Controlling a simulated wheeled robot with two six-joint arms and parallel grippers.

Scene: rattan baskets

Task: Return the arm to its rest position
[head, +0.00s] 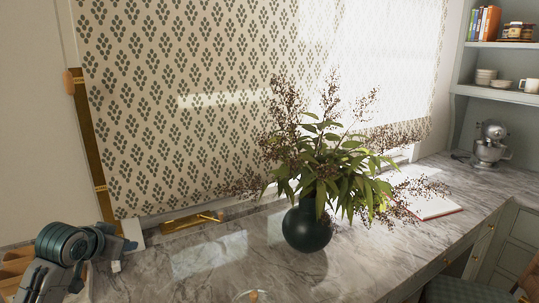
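No rattan basket can be made out.
A dark green vase (307,226) with leafy branches stands on the marble counter (200,258). An open book (433,206) lies to its right. A teal and grey object (62,245) is at lower left. A mixer (490,143) stands at far right below shelves. Counter left of the vase is mostly clear.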

